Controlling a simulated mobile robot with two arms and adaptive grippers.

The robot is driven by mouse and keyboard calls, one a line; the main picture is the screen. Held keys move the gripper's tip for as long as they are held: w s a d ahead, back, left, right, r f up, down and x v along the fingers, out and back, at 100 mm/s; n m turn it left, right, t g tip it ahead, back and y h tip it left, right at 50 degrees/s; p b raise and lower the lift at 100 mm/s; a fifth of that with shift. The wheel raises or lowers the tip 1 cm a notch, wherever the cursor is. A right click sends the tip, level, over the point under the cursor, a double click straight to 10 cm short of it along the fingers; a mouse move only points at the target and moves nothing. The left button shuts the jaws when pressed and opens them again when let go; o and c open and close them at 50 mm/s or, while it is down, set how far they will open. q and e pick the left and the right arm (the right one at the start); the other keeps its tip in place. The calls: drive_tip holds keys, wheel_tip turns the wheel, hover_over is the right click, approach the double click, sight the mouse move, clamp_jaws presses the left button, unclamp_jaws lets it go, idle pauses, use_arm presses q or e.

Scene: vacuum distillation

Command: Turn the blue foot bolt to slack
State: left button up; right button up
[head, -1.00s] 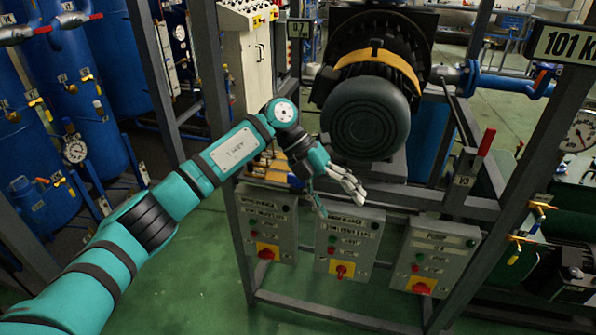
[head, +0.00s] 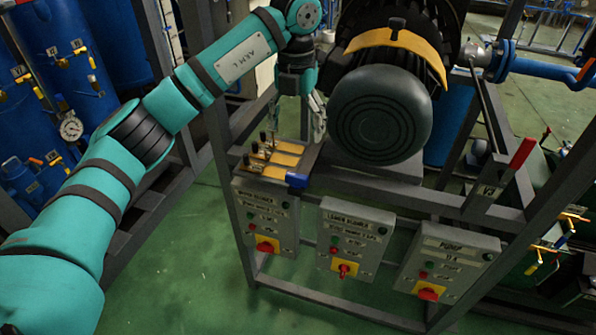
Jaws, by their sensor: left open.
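The blue foot bolt (head: 297,180) is a small blue piece at the front edge of the steel frame, by the foot of the large dark motor (head: 378,116). My left gripper (head: 296,128) is open and empty, pointing down above and behind the bolt, apart from it in the picture. One pale finger stands close to the motor's left side. The bolt's lower part and how tight it sits cannot be told. My right gripper is out of view.
A row of small levers on yellow plates (head: 283,153) sits left of the bolt, under the gripper. Control boxes (head: 352,240) with red knobs hang below the frame. A red-handled lever (head: 522,153) stands to the right. Blue tanks (head: 62,65) are at left.

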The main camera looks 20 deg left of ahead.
use_arm(q)
drive_tip(key=p, duration=0.2)
hover_over(297, 175)
wheel_tip(297, 175, down, 6)
drive_tip(key=shift+f, duration=0.1)
wheel_tip(297, 175, down, 7)
drive_tip(key=shift+f+p, duration=0.15)
drive_tip(key=shift+p, duration=0.9)
drive_tip(key=shift+f, duration=0.6)
drive_tip(key=c, duration=1.2)
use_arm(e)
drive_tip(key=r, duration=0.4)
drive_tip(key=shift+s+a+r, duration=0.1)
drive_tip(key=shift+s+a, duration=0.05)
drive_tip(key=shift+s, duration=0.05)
